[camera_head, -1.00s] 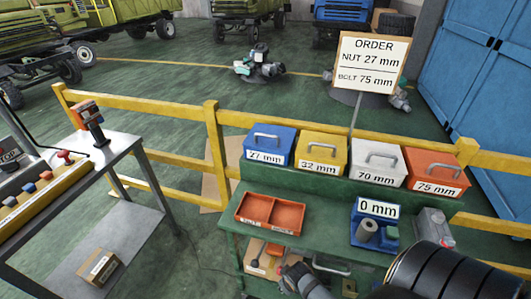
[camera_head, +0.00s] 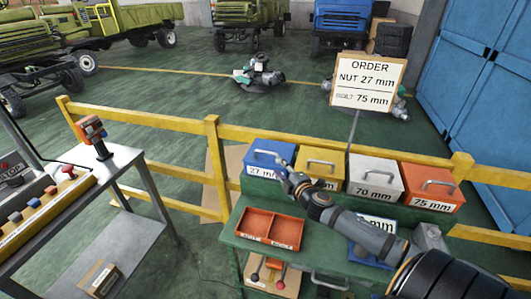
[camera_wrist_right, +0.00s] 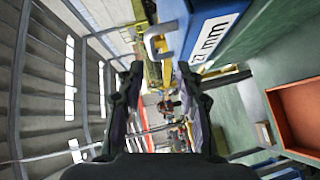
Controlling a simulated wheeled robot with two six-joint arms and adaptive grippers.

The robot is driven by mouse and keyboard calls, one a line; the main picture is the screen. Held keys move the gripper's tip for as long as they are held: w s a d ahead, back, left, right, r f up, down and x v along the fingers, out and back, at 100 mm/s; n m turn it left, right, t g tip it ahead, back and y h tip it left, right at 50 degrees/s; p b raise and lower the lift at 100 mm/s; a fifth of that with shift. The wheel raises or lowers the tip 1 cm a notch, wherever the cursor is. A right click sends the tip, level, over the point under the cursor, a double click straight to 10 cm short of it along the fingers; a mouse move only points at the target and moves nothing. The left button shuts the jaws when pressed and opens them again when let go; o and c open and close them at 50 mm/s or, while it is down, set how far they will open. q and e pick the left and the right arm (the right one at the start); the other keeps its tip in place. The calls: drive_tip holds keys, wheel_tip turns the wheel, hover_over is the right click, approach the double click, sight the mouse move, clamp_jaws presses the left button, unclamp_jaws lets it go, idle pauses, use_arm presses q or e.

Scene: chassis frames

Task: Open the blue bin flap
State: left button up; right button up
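The blue bin (camera_head: 272,147) labelled 27 mm stands at the left end of the bin row on the green bench. Its flap looks shut, with a grey handle on top. My right gripper (camera_head: 283,172) is just in front of the bin's right side and hides part of its label. In the right wrist view, the blue bin (camera_wrist_right: 212,22) and its handle (camera_wrist_right: 154,44) are at the top, ahead of the open fingers (camera_wrist_right: 160,72). Nothing is between the fingers, and I cannot see contact. My left gripper is in no view.
A yellow bin (camera_head: 322,160), a white bin (camera_head: 374,171) and an orange bin (camera_head: 431,184) continue the row. A red two-part tray (camera_head: 269,229) lies on the lower bench level. A yellow rail (camera_head: 180,171) runs behind. The order board (camera_head: 368,83) reads nut 27 mm, bolt 75 mm.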

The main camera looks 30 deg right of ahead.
sight(267, 153)
drive_tip(key=shift+n+t+y, duration=0.3)
drive_tip(key=shift+n+y, duration=0.1)
drive_tip(key=shift+n, duration=0.3)
drive_tip(key=w, duration=0.2)
drive_tip(key=w+p, duration=0.1)
drive_tip(key=w, duration=0.3)
drive_tip(key=shift+d+r, duration=0.25)
drive_tip(key=shift+d, duration=0.05)
drive_tip(key=w+b, duration=0.1)
drive_tip(key=w, duration=0.1)
drive_tip(key=w+b, duration=0.1)
drive_tip(key=w, duration=0.1)
drive_tip(key=shift+w+d+f, duration=0.1)
drive_tip(key=shift+d+f, duration=0.05)
drive_tip(key=shift+f, duration=0.25)
drive_tip(key=shift+w, duration=0.55)
clamp_jaws()
